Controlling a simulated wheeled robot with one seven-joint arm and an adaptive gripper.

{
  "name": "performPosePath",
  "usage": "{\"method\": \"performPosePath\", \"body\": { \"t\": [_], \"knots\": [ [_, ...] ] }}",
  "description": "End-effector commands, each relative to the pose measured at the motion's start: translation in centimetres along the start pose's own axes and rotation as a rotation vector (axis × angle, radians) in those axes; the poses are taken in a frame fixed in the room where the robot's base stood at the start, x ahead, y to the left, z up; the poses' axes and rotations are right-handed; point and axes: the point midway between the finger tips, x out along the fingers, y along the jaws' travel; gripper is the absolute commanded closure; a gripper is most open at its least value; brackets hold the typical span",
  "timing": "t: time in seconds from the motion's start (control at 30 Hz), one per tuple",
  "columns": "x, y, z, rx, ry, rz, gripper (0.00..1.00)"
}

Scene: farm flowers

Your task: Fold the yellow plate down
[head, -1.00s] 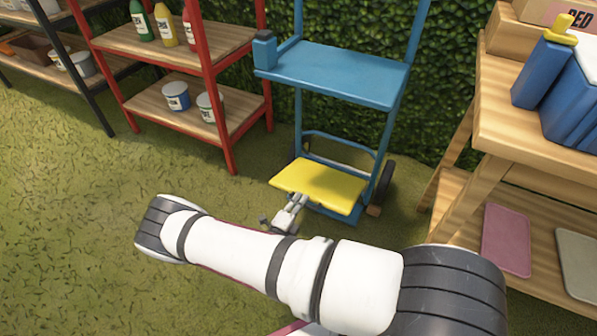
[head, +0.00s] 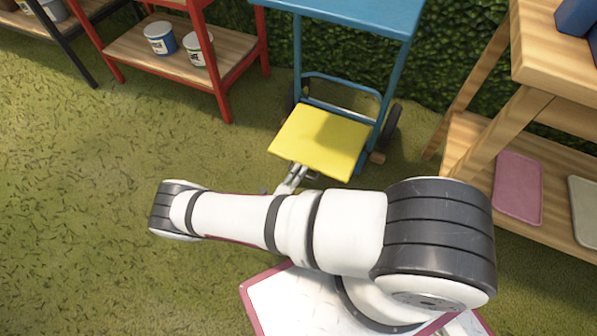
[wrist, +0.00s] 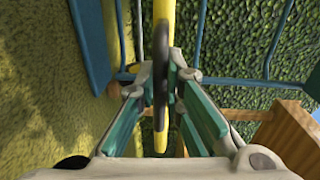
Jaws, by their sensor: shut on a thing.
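The yellow plate (head: 318,140) is at the bottom of the blue hand truck (head: 343,82) and sticks out towards me from its frame, above the grass. My gripper (head: 298,172) is at the plate's near edge. In the wrist view the plate shows edge-on as a narrow yellow strip (wrist: 163,142) between the fingers of my gripper (wrist: 161,82). The fingers are shut on this edge, one on each side. A dark rounded shape covers part of the strip there; I cannot tell what it is. The plate's underside is hidden in the head view.
A wooden shelf table (head: 470,150) with a pink board (head: 519,188) stands close on the right. A red shelf (head: 215,72) with pots stands at the left, in front of a hedge. The grass (head: 90,190) on the left is clear.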

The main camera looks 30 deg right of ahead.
Motion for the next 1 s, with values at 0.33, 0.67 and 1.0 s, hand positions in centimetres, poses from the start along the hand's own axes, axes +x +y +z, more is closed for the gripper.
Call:
{"method": "performPosePath", "body": {
  "t": [0.33, 0.67, 1.0],
  "knots": [
    [0.0, 0.8, 0.2, -0.002, -0.005, 0.021, 0.82],
    [0.0, 0.6, 0.1, -0.002, -0.003, 0.016, 0.82],
    [-2.7, 0.5, 0.2, -0.001, -0.005, 0.017, 0.82]
  ]
}}
